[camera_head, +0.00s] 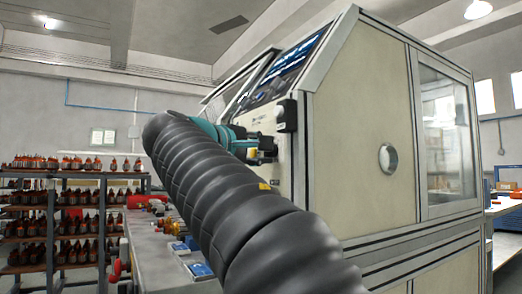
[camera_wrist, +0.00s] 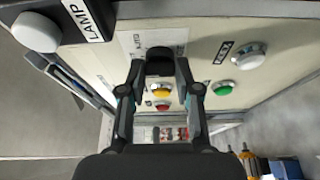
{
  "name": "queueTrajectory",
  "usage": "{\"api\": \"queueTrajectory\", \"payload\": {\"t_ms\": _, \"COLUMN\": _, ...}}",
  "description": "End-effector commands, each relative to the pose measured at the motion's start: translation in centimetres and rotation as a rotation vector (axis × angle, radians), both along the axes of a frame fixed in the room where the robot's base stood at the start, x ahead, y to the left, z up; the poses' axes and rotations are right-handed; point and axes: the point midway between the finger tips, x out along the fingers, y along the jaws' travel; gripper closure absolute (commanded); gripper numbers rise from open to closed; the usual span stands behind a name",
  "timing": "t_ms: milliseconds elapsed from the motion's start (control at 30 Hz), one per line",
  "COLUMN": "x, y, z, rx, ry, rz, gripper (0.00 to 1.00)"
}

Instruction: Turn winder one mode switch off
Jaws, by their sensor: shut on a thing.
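The winder's cream control panel (camera_wrist: 205,68) fills the top of the wrist view. A black switch knob (camera_wrist: 160,55) stands out from it beside a white label (camera_wrist: 140,42) with small lettering, which I cannot read fully. I take this knob for the mode switch. My gripper (camera_wrist: 160,72) is shut on the knob, one finger on each side. The knob's pointer position is hidden. In the head view my gripper (camera_head: 264,147) is at the winder's front face (camera_head: 262,122), partly hidden by my arm.
A yellow button (camera_wrist: 162,91) and a red button (camera_wrist: 162,106) show between my fingers. A white-capped lamp control (camera_wrist: 37,32) is upper left. A bench (camera_head: 150,245) stands left of the winder.

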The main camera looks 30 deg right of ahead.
Motion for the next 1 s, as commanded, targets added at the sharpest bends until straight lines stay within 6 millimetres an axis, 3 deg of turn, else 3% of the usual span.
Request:
{"api": "queueTrajectory", "payload": {"t_ms": 133, "x": 0.0, "y": 0.0, "z": 0.0, "rx": 0.000, "ry": 0.000, "rz": 0.000, "gripper": 1.00}}
{"api": "queueTrajectory", "payload": {"t_ms": 167, "x": 0.0, "y": 0.0, "z": 0.0, "rx": 0.000, "ry": 0.000, "rz": 0.000, "gripper": 0.63}}
{"api": "queueTrajectory", "payload": {"t_ms": 233, "x": 0.0, "y": 0.0, "z": 0.0, "rx": 0.000, "ry": 0.000, "rz": 0.000, "gripper": 0.45}}
{"api": "queueTrajectory", "payload": {"t_ms": 267, "x": 0.0, "y": 0.0, "z": 0.0, "rx": 0.000, "ry": 0.000, "rz": 0.000, "gripper": 0.42}}
{"api": "queueTrajectory", "payload": {"t_ms": 667, "x": -0.2, "y": 0.5, "z": 0.0, "rx": 0.000, "ry": -0.001, "rz": 0.001, "gripper": 0.42}}
{"api": "queueTrajectory", "payload": {"t_ms": 1000, "x": -2.1, "y": 5.1, "z": 0.0, "rx": 0.000, "ry": 0.000, "rz": 0.006, "gripper": 0.42}}
